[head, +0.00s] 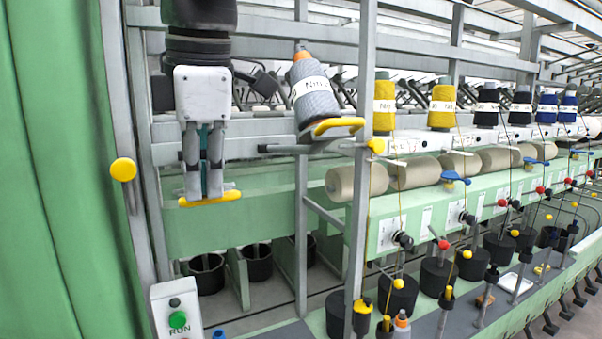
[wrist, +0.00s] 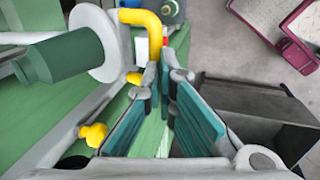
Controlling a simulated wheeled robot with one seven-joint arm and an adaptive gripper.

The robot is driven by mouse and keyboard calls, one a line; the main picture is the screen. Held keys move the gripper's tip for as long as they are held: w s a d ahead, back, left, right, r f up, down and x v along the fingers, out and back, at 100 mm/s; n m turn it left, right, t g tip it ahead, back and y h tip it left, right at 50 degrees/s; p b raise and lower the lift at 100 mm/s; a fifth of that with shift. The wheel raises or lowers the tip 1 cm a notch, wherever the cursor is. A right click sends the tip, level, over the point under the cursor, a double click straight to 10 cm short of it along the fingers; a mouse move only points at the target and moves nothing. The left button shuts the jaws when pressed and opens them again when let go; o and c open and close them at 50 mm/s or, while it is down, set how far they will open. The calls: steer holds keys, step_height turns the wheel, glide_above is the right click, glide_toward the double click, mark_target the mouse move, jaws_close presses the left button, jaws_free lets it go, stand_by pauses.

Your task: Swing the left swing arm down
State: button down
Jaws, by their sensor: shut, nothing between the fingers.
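The left swing arm shows in the head view as a yellow handle (head: 225,196) at my fingertips, with most of the arm behind my gripper hidden. In the wrist view its bent yellow handle (wrist: 154,32) is just beyond the fingertips, beside a white disc (wrist: 95,42) with a dark green cylinder (wrist: 62,58). My gripper (head: 204,192) points down and is shut with nothing in it. Its teal-padded fingers come together near the handle in the wrist view (wrist: 165,78). I cannot tell whether they touch it.
Another swing arm with a yellow handle (head: 338,125) carries a tilted grey cone (head: 314,97) to the right. A grey upright post (head: 360,180) stands beside it. A green curtain-like panel (head: 50,170) is at far left. A control box (head: 178,310) is below. Black cans (head: 206,273) stand underneath.

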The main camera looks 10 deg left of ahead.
step_height(320, 180, down, 12)
steer(key=t+y+b, duration=0.1)
steer(key=t+b, duration=0.1)
steer(key=b, duration=1)
steer(key=shift+w+t+y, duration=0.15)
steer(key=shift+t+y, duration=0.15)
steer(key=shift+t, duration=0.1)
steer(key=shift+r, duration=0.15)
steer(key=p+v, duration=0.4)
steer(key=v, duration=1)
steer(key=w+d+f+m+h, duration=0.1)
steer(key=w+d+f+m, duration=0.2)
steer(key=d+f+m, duration=0.45)
steer(key=w+d+f+m+h, duration=0.2)
steer(key=d+f+m, duration=0.2)
steer(key=d, duration=0.6)
steer(key=s+d+f+m, duration=0.3)
steer(key=d+f+m, duration=0.3)
steer(key=d+f, duration=0.2)
steer(key=s+d+f+m+g, duration=0.1)
steer(key=s+d+f+m, duration=0.2)
steer(key=d+f+m, duration=0.4)
steer(key=shift+s+d+f, duration=0.35)
steer(key=shift+d+f, duration=0.15)
steer(key=shift+f, duration=0.05)
